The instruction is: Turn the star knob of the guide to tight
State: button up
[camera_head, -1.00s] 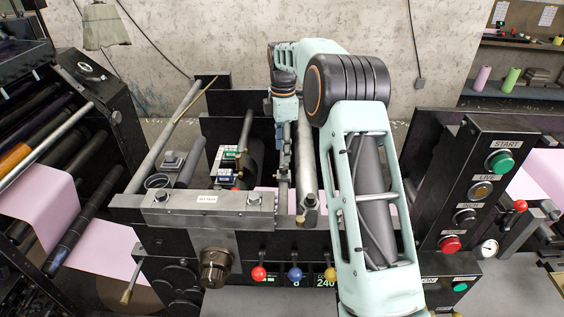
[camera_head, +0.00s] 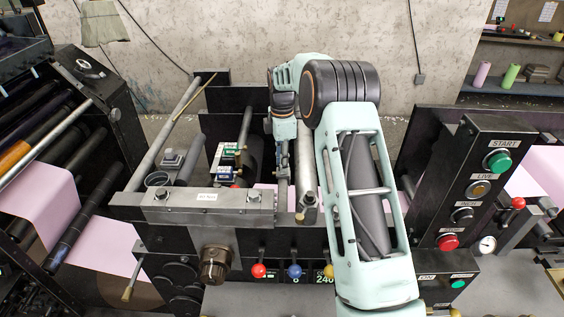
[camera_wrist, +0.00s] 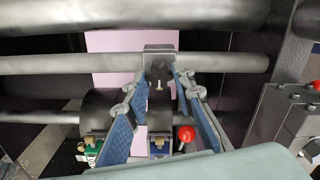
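In the wrist view, a guide (camera_wrist: 160,49) with a grey block sits on a pale cross rod, in front of the pink web. A dark part with a small pale pin (camera_wrist: 158,85) projects from it toward me. The star knob's lobes and its tight marking cannot be made out. My gripper (camera_wrist: 157,91) is open, its two blue-padded fingers on either side of this dark part, with gaps visible beside it. In the head view my gripper (camera_head: 283,135) points down into the machine, and the guide is hidden behind my arm.
A red ball (camera_wrist: 186,133) stands close below the right finger in the wrist view. Thick rollers (camera_wrist: 170,14) cross above the guide. A brown ridged knob (camera_head: 215,265), coloured lever balls (camera_head: 294,271) and a START panel (camera_head: 478,180) are on the machine's front.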

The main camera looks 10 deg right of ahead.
grip_shut()
